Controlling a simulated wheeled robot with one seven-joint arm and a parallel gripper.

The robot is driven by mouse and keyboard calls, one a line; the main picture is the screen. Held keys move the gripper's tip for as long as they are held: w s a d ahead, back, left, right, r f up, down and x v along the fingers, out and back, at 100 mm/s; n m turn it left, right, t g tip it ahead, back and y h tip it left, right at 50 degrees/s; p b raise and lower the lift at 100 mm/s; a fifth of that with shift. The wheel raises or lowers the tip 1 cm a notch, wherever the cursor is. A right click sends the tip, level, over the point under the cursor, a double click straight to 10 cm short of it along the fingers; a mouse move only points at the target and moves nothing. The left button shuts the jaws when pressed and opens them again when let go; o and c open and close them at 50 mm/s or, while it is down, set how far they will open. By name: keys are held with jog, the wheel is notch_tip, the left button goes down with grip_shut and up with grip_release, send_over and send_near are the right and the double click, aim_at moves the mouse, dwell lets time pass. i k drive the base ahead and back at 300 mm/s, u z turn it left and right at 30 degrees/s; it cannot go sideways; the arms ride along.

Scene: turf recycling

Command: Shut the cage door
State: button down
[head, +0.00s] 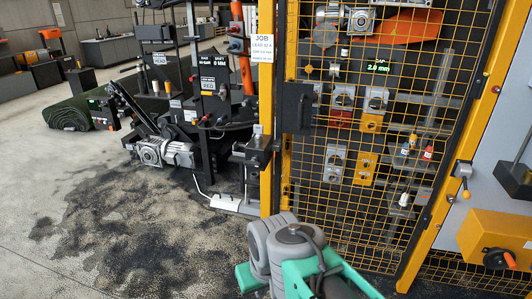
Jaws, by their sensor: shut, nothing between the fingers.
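The cage door (318,192) is a yellow-framed panel of yellow wire mesh at the right of the head view. Its left edge stands close beside a yellow post (267,95); I cannot tell whether it is fully closed or slightly ajar. A black lock box (301,108) sits near that left edge. A black latch bracket (258,147) is on the post, a little lower. My grey and green arm shows at the bottom, in front of the lower left of the door. My gripper cannot be made out.
Behind the mesh are switch boxes, a motor and a small display (377,68). A yellow box with a black knob (497,259) stands at the right. Machinery with a grey motor (160,151) stands left of the post. Stained concrete floor (60,215) lies open at left.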

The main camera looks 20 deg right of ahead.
aim_at(294, 101)
jog(key=u, duration=0.45)
jog(key=k, duration=1.05)
jog(key=z, duration=0.35)
jog(key=i, duration=0.65)
jog(key=z, duration=0.7)
jog(key=i, duration=0.85)
jog(key=u, duration=1)
jog(key=i, duration=0.5)
jog(key=u, duration=0.55)
